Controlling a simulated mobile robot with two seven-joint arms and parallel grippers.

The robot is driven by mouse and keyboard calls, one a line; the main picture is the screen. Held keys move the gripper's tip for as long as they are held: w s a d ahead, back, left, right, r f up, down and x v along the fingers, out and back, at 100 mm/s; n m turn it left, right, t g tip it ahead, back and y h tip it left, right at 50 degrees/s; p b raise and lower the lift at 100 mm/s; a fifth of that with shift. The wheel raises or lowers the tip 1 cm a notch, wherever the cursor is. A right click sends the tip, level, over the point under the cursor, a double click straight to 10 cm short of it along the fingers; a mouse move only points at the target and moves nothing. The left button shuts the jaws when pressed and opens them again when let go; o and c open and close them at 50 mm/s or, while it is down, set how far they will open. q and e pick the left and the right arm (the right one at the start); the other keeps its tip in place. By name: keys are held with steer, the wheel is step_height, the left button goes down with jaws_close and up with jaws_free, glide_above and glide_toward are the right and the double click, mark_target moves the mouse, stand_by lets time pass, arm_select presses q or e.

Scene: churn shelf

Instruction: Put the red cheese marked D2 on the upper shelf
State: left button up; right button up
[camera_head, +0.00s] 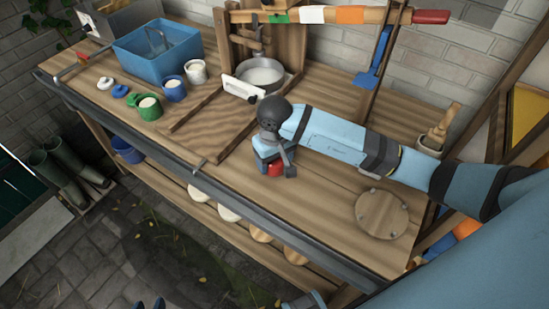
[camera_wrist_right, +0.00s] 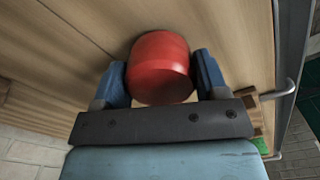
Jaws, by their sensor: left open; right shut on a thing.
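The red cheese (camera_head: 275,169) is mostly hidden under my right gripper in the head view. In the right wrist view the red cheese (camera_wrist_right: 160,68) is a plain red cylinder between two blue fingers, with no mark showing. My right gripper (camera_wrist_right: 161,78) is shut on it, over the wooden bench top (camera_head: 320,195). I cannot tell whether the cheese touches the wood. My left gripper (camera_head: 149,304) shows only its dark blue fingertips, apart and empty, at the bottom edge of the head view. I cannot make out which surface is the upper shelf.
A metal pan (camera_head: 262,75) stands in a wooden frame. A blue bin (camera_head: 158,50), green cup (camera_head: 149,107), blue cup (camera_head: 173,88) and white cup (camera_head: 196,72) stand at the left. A round wooden board (camera_head: 382,214) lies at right. Pale rounds (camera_head: 228,213) sit below the bench edge.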

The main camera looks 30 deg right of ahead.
steer(key=shift+f, duration=0.1)
steer(key=shift+f, duration=0.15)
steer(key=o, duration=1)
